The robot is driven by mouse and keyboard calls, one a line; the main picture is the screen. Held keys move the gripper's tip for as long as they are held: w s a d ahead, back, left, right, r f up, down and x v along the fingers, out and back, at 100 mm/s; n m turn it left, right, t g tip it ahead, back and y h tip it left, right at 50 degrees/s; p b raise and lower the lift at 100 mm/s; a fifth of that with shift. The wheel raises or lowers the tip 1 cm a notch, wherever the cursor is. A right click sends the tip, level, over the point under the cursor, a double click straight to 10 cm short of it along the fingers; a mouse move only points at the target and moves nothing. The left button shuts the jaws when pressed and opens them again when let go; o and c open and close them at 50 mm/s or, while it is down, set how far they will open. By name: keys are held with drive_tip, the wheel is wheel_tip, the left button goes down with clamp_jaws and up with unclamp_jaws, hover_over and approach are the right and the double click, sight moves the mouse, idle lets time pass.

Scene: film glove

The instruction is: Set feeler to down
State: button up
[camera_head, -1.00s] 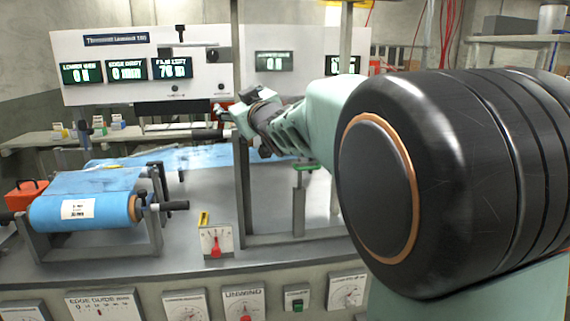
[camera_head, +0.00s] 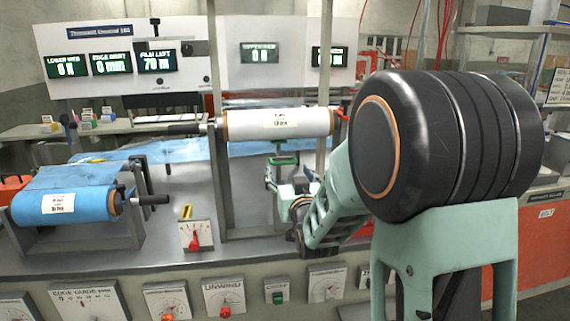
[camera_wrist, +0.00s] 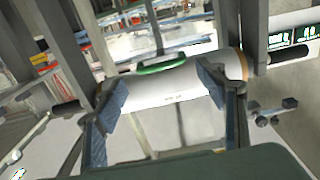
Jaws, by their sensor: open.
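No label marks the feeler. A green handle (camera_head: 284,160) on an upright post below the white roll is a likely match. In the wrist view a green handle (camera_wrist: 162,65) shows just beyond the fingertips, against the white roll. My gripper (camera_head: 280,190) is low in front of the stand, close to the green handle's post. In the wrist view my gripper (camera_wrist: 162,90) is open and empty, its blue-grey fingers apart on either side of the roll's white face. I cannot tell whether a finger touches anything.
The white roll (camera_head: 278,123) hangs on a grey frame. A blue film roll (camera_head: 66,205) sits at the left. A small dial with a red knob (camera_head: 195,236) stands on the bench. Panels with knobs, including UNWIND (camera_head: 224,297), line the bench front.

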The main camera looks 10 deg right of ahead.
sight(285, 163)
drive_tip(key=w, duration=0.6)
drive_tip(key=shift+w, duration=0.3)
drive_tip(key=shift+c, duration=0.4)
drive_tip(key=c, duration=1.3)
drive_tip(key=shift+f, duration=0.1)
